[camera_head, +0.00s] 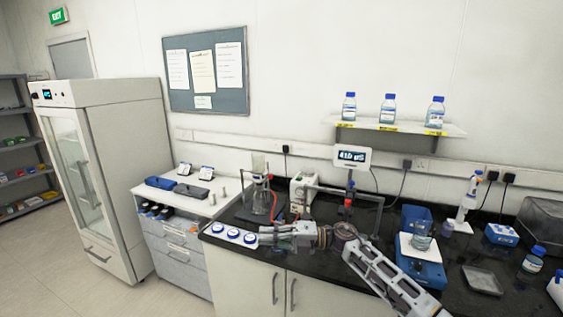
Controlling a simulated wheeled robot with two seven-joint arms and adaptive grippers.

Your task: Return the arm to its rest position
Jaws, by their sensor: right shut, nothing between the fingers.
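My right arm (385,275) comes in from the lower right and reaches left across the front of the black lab bench (455,262). My right gripper (266,235) is at the arm's left end, low over the front edge of the bench. It is shut, with nothing seen in its fingers. Its tips are beside a white strip with blue-ringed round tops (233,234); whether they touch it I cannot tell. My left gripper is not in view.
Behind the gripper stand a glass flask (262,203) and a metal frame with a display (352,156). A beaker (422,236) sits on a blue-and-white device (421,268) right of the arm. Blue-capped bottles stand on the wall shelf (395,128). Floor at left is clear.

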